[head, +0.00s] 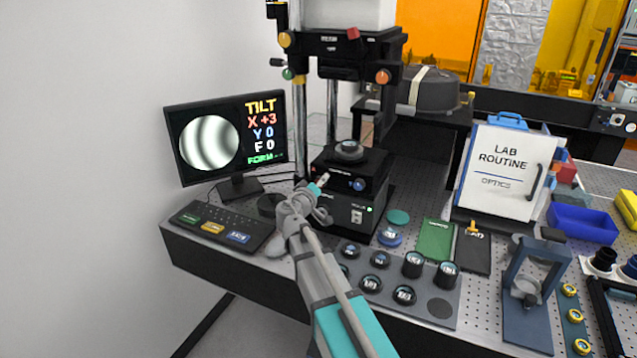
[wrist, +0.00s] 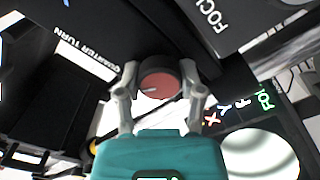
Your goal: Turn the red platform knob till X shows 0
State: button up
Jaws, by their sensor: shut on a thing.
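The red platform knob (wrist: 160,86) is in the middle of the wrist view, with a pale pointer mark on its face. My gripper (wrist: 159,70) has one finger on each side of it and is shut on it. In the head view my gripper (head: 322,181) is at the left front of the black platform (head: 372,163) and hides the red knob. The monitor (head: 210,143) shows TILT, X +3, Y 0 and F 0, beside a round picture with soft dark and light bands.
A blue knob (head: 358,184) sits on the platform front, right of my gripper. A keypad (head: 212,226) lies at the left. A tray of lens-like pieces (head: 440,307) stands in front, near my arm. A blue-clipped board (head: 503,170) is at the right.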

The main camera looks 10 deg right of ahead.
jog(key=shift+w+n, duration=0.1)
jog(key=shift+n, duration=3)
jog(key=o, duration=1.2)
jog(key=v, duration=1.2)
